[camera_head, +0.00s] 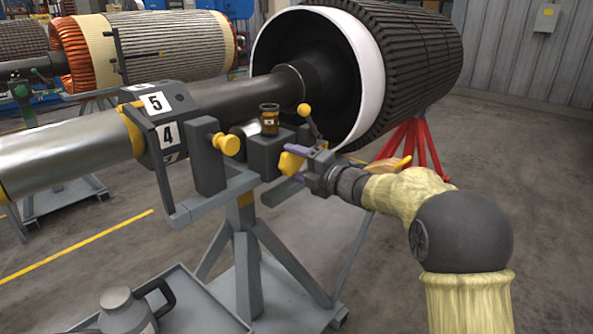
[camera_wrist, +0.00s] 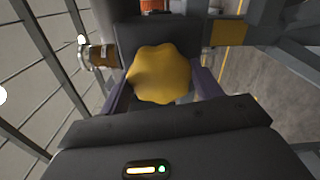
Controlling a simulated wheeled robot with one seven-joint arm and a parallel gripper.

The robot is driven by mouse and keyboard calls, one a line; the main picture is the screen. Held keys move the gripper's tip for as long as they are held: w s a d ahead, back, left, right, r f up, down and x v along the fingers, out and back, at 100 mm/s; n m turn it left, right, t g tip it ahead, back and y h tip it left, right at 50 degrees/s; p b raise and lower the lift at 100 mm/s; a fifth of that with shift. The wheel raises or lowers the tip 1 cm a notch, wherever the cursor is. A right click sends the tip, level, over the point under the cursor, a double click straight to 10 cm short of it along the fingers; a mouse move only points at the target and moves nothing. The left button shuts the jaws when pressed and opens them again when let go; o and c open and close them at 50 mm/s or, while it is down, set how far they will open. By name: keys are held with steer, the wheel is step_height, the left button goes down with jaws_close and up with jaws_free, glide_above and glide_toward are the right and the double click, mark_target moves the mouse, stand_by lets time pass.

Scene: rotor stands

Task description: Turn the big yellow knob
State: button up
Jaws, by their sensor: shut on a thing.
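The big yellow knob (camera_wrist: 159,75) has a lobed rim and fills the space between my gripper's two purple fingers in the wrist view. In the head view the knob (camera_head: 289,164) shows on the near side of a dark block on the grey stand, partly hidden by the fingers. My gripper (camera_head: 293,163) reaches in from the right and is shut on the knob, one finger on each side. The same gripper (camera_wrist: 160,82) shows from behind in the wrist view. The knob's shaft is hidden.
A smaller yellow knob (camera_head: 227,144) sits on a bracket to the left. A yellow ball lever (camera_head: 305,112) and an amber cup (camera_head: 269,119) stand just above the block. The rotor (camera_head: 415,60) is behind. A tray (camera_head: 197,300) with a grey can (camera_head: 125,312) is low in front.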

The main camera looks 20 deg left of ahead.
steer(key=shift+f, duration=0.15)
steer(key=o, duration=1)
steer(key=p+v, duration=0.2)
steer(key=v, duration=1.5)
steer(key=shift+d, duration=0.2)
steer(key=shift+s, duration=0.15)
